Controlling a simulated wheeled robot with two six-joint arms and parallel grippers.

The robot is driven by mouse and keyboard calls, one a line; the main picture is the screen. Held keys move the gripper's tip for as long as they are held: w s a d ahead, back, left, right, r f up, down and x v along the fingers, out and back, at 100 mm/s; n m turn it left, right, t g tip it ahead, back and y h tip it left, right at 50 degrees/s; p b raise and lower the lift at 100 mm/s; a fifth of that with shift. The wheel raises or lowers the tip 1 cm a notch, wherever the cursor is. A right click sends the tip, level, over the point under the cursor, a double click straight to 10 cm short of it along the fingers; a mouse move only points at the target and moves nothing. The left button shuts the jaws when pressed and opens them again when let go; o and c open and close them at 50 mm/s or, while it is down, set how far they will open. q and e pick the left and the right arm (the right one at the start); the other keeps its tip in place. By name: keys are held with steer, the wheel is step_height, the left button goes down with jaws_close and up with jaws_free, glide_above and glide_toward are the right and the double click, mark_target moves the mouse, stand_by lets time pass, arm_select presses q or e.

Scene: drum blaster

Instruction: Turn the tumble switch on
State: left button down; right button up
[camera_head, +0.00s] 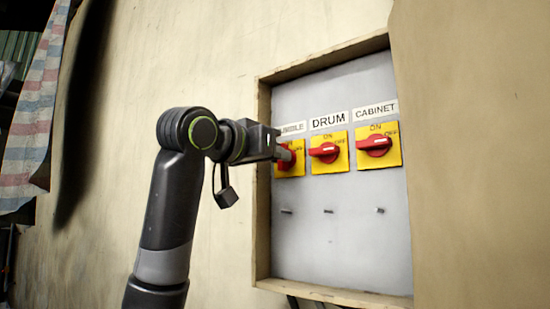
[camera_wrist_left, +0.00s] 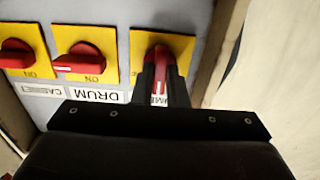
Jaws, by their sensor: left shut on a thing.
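The tumble switch is the leftmost of three red rotary switches on yellow plates in the head view; its red knob (camera_head: 287,158) is partly hidden by my left gripper (camera_head: 283,153). The visible end of its label reads like "MBLE". In the left wrist view, which is upside down, the tumble knob (camera_wrist_left: 160,58) sits between the two dark fingers of my left gripper (camera_wrist_left: 162,85). The gripper is shut on the knob. There the knob's handle points down the picture, towards the label, in line with the fingers. My right gripper is not in view.
The drum switch (camera_head: 325,152) and cabinet switch (camera_head: 375,146) sit to the right on the grey panel (camera_head: 340,250), their handles roughly horizontal. A wooden frame (camera_head: 263,200) surrounds the recessed panel. Small pegs stick out below the switches. A striped cloth (camera_head: 35,110) hangs at far left.

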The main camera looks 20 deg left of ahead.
arm_select(q)
steer(key=c, duration=1.4)
jaws_free()
steer(key=shift+c, duration=0.2)
steer(key=b+v, duration=0.7)
steer(key=v, duration=1)
steer(key=shift+s+b, duration=0.15)
steer(key=shift+b, duration=0.25)
steer(key=shift+a, duration=0.1)
